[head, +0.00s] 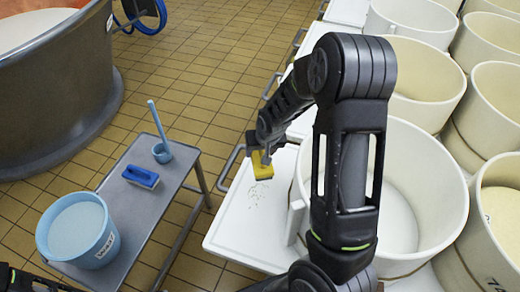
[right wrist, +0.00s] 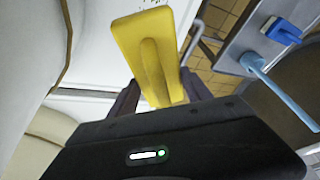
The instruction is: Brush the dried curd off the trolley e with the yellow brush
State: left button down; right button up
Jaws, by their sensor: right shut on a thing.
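The yellow brush (head: 262,168) is held in my right gripper (head: 260,153), over the far left part of the white trolley top (head: 235,238). The brush also fills the middle of the right wrist view (right wrist: 143,45), its handle between the two fingers (right wrist: 160,95). I cannot tell whether its bristles touch the trolley. Dark specks of dried curd (head: 257,194) lie on the trolley top just nearer than the brush. A few specks show at the top edge of the right wrist view.
A large cream tub (head: 412,235) stands on the trolley's right, with several more tubs behind. At left, a grey table (head: 135,215) holds a blue bucket (head: 77,232), a blue brush (head: 140,176) and a blue ladle (head: 161,150). A big vat (head: 60,90) stands behind.

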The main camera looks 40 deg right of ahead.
jog(key=shift+f+b, duration=0.9)
jog(key=shift+f, duration=0.7)
